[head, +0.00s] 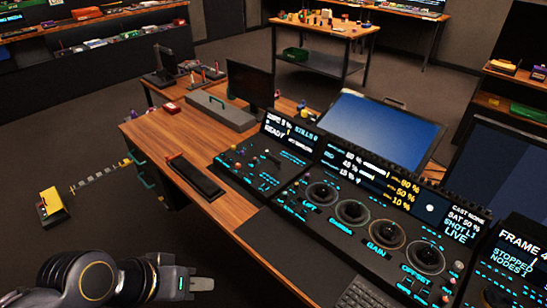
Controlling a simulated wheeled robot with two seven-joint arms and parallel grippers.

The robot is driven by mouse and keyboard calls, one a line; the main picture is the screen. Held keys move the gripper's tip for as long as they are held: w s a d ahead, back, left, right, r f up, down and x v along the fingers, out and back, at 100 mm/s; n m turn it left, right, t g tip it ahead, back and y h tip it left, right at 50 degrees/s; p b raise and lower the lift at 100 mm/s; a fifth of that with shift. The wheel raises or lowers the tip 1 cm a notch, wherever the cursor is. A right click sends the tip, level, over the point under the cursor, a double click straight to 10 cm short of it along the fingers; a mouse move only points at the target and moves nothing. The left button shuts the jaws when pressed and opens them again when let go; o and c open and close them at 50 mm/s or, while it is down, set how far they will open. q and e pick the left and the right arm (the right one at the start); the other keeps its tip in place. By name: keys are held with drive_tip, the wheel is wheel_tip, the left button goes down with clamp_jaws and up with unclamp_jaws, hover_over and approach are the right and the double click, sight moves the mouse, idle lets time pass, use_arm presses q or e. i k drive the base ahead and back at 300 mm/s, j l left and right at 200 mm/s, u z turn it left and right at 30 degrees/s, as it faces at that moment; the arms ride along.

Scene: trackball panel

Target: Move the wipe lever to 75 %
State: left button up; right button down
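The control console stands on the wooden desk. Its left panel (262,165) has small levers and buttons with cyan lettering, and a display that reads READY. The wipe lever is too small to tell apart from the other controls here, and its setting cannot be read. My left gripper (203,284) is low in the picture, in front of the desk and well apart from the console. Nothing shows in it, and its fingers are seen from the side, so their opening cannot be told. My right gripper is not in view.
The trackball panel (367,224) with several trackballs lies right of the left panel. A dark monitor (251,84) and a large blue screen (380,130) stand behind. A black tray (196,176) and a grey case (218,110) lie on the desk (160,133). A keyboard (362,292) lies in front.

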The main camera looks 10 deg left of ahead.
sight(277, 162)
drive_tip(key=i+j+z, duration=0.15)
drive_tip(key=j+z, duration=0.3)
drive_tip(key=i+j+z, duration=0.15)
drive_tip(key=z, duration=0.3)
drive_tip(key=j, duration=0.1)
